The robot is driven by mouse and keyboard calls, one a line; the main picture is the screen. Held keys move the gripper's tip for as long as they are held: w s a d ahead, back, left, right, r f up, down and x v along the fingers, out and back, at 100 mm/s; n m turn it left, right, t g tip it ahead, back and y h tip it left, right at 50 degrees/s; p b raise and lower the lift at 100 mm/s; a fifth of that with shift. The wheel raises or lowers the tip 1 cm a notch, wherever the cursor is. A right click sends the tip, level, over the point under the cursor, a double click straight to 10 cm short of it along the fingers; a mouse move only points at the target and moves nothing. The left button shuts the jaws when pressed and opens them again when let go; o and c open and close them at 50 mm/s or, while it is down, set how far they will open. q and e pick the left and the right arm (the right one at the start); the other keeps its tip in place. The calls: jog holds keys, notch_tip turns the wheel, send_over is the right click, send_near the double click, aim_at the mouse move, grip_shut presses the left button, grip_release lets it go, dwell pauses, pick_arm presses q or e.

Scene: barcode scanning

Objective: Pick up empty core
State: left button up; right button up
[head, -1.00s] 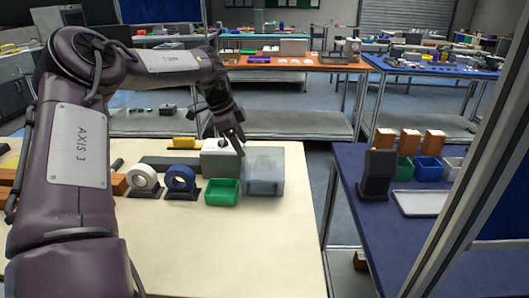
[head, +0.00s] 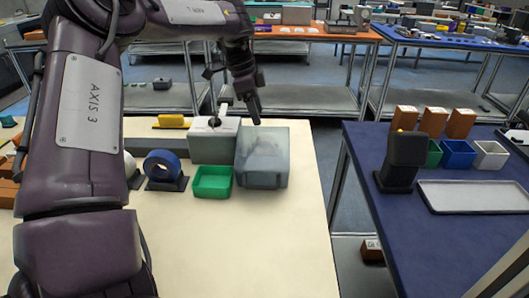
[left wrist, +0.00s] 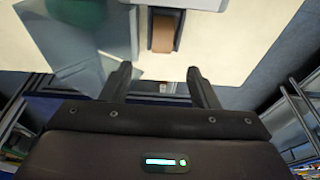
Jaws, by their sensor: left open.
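My left gripper (head: 238,112) is open and empty, above the back edge of the near table, over the grey box and the translucent bin. Its two fingers (left wrist: 160,92) also show in the left wrist view. A brown, curved band in a dark holder (left wrist: 163,33) lies beyond the fingertips there, apart from them; it may be the empty core, but I cannot tell. In the head view a blue tape roll (head: 163,168) stands in a dark holder, with a white roll (head: 130,165) partly hidden behind my arm. My right gripper is not in view.
A green tray (head: 213,182) stands before a grey box with a white top (head: 214,145). The translucent grey bin (head: 263,160) stands to their right. The front of the cream table (head: 240,250) is clear. A blue table (head: 430,250) with a black device (head: 401,162) stands at right.

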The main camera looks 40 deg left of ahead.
pick_arm(q)
jog(key=f, duration=0.1)
jog(key=f+b, duration=0.1)
jog(key=f, duration=0.1)
jog(key=shift+w+a, duration=0.15)
jog(key=shift+w, duration=0.2)
jog(key=x, duration=0.6)
jog(key=shift+s+f, duration=0.1)
jog(key=shift+f, duration=0.25)
jog(key=shift+d, duration=0.25)
jog(key=shift+c, duration=0.3)
jog(key=c, duration=1)
